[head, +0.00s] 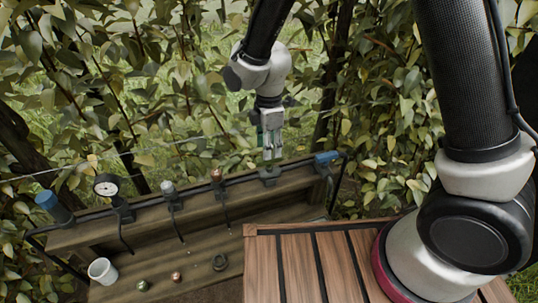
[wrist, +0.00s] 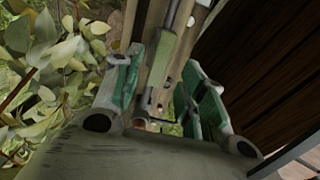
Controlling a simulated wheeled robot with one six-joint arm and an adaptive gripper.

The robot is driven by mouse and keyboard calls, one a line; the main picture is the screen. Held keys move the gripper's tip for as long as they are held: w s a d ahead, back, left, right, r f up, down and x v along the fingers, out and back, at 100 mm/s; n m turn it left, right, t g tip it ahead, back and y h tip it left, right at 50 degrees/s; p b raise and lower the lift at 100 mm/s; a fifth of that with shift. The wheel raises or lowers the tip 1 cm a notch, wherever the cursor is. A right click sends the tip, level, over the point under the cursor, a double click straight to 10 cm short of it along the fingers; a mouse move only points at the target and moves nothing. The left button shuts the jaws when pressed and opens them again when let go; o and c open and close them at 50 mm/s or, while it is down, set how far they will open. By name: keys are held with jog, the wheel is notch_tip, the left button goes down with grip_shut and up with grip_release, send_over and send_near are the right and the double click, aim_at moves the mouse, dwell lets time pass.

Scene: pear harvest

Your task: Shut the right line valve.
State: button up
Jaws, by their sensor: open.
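A blue-handled fitting (head: 326,157), which looks like the right line valve, sits at the right end of the dark pipe along the top of the wooden stand. Whether its handle stands open or shut I cannot tell. My gripper (head: 272,150) hangs fingers-down to the left of the blue handle, above a dark fitting (head: 270,174) on the pipe. In the wrist view its green-padded fingers (wrist: 160,95) are apart, with a grey-green bar or pipe (wrist: 167,62) seen between them; I cannot tell whether they touch it. No blue handle shows in the wrist view.
A white cup (head: 102,271) and small parts lie on the lower shelf. Leafy branches crowd behind; a slatted wooden surface (head: 300,262) is in front.

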notch_tip(320, 180, down, 4)
jog(key=shift+f, duration=0.1)
grip_shut()
